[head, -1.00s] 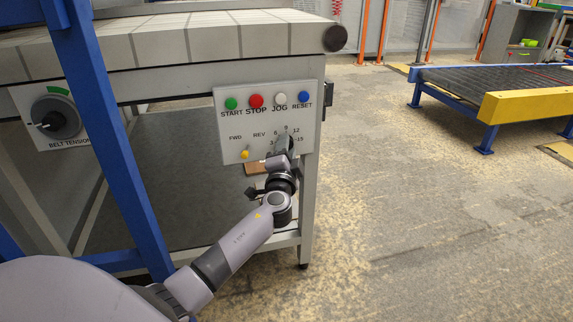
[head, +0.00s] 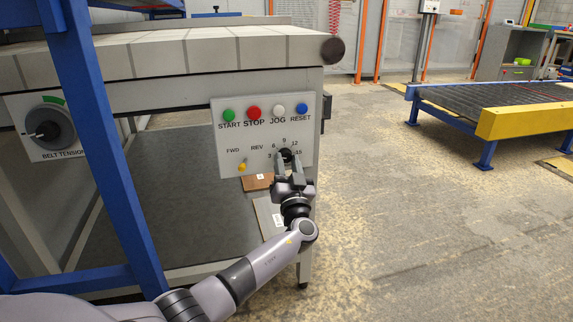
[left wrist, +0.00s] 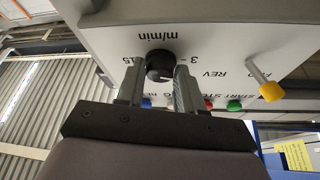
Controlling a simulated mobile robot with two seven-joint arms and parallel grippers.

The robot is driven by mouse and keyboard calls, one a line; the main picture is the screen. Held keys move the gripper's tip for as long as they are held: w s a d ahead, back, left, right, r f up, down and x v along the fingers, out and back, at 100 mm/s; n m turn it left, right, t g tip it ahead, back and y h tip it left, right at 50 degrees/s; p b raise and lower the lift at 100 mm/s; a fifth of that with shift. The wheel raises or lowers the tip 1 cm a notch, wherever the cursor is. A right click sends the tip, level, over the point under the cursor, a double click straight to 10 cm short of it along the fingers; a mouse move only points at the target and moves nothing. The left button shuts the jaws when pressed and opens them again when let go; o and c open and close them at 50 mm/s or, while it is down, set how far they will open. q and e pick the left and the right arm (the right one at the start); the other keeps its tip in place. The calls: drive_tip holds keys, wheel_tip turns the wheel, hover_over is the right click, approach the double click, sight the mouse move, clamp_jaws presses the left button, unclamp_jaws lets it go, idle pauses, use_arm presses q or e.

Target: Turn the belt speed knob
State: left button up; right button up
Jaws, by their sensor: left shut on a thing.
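The belt speed knob (head: 286,154) is a small black round knob on the light grey control panel (head: 220,160). Numbers from 3 to 15 run around it. My left gripper (head: 289,162) comes at it from below, with one finger on each side, and is shut on it. The left wrist view shows the knob (left wrist: 159,65) between the two grey fingertips (left wrist: 158,76), with the "m/min" label beside it. The knob's pointer mark cannot be made out. My right gripper is in neither view.
The panel has green, red, white and blue buttons and a yellow-tipped FWD/REV lever (head: 242,167) left of the knob. A belt tension dial (head: 45,131) is further left. A blue post (head: 105,150) stands before the conveyor. Open floor lies right, before a roller conveyor (head: 490,101).

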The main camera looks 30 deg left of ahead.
use_arm(q)
drive_tip(key=shift+w+n+g+y, duration=0.1)
drive_tip(key=shift+n+g+y, duration=0.35)
drive_tip(key=shift+n, duration=0.65)
drive_tip(key=shift+n+g+y, duration=0.45)
drive_tip(key=shift+n, duration=0.65)
drive_tip(key=o, duration=1)
drive_tip(key=shift+d, duration=0.1)
drive_tip(key=p+v, duration=0.1)
drive_tip(key=v, duration=0.6)
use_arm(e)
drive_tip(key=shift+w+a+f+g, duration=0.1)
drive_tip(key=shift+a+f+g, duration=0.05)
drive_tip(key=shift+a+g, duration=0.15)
